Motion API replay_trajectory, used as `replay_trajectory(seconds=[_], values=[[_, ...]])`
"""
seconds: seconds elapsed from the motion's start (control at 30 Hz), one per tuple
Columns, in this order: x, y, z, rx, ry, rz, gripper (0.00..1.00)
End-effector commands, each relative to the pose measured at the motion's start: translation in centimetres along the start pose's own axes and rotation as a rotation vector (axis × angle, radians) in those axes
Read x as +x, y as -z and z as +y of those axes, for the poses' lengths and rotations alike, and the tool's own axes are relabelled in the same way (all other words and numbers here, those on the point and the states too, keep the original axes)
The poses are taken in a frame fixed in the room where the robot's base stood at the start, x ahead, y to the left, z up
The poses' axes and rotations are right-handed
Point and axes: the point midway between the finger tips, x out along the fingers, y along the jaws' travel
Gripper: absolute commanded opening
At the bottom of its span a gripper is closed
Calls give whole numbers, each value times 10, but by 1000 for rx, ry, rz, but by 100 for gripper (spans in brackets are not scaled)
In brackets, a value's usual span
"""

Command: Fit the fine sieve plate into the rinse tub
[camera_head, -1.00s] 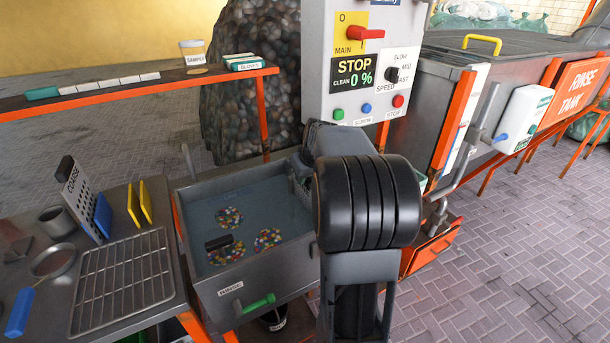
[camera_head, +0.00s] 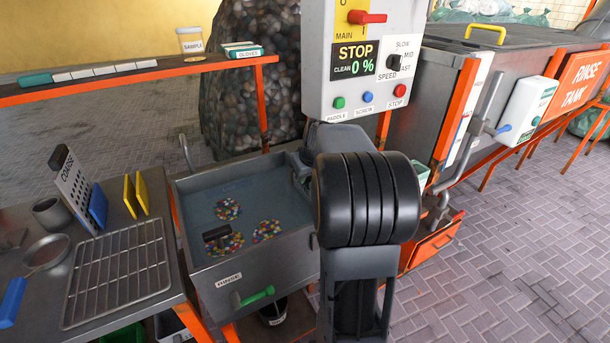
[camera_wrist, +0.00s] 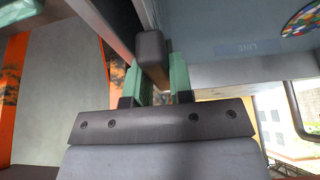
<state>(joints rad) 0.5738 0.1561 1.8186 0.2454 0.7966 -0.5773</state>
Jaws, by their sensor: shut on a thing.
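The rinse tub (camera_head: 283,263) is a grey metal box of water left of my arm, with a green handle on its front. Several coloured pellets (camera_head: 267,230) lie in round patches in it, with a dark bar by one patch. In the wrist view the green fingers of my gripper (camera_wrist: 164,88) are shut on a dark block-ended piece (camera_wrist: 150,46). It looks like the handle of the fine sieve plate, but no label shows. The tub water (camera_wrist: 215,42) lies beside it. My arm hides most of the gripper in the head view.
A coarse sieve plate (camera_head: 75,185) stands on the left bench beside blue and yellow pieces. A wire rack (camera_head: 118,275) lies in front of it. The control panel (camera_head: 365,60) rises behind the tub, and the rinse tank (camera_head: 575,90) stands to the right.

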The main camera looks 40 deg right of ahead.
Motion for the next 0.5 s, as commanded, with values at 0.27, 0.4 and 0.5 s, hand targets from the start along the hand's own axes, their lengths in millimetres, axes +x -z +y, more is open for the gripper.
replay_trajectory(seconds=[0.27,0.4,0.5], values=[[0,0,0,0,0,1,22],[0,0,0,0,-1,1,35],[0,0,0,0,-2,1,45]])
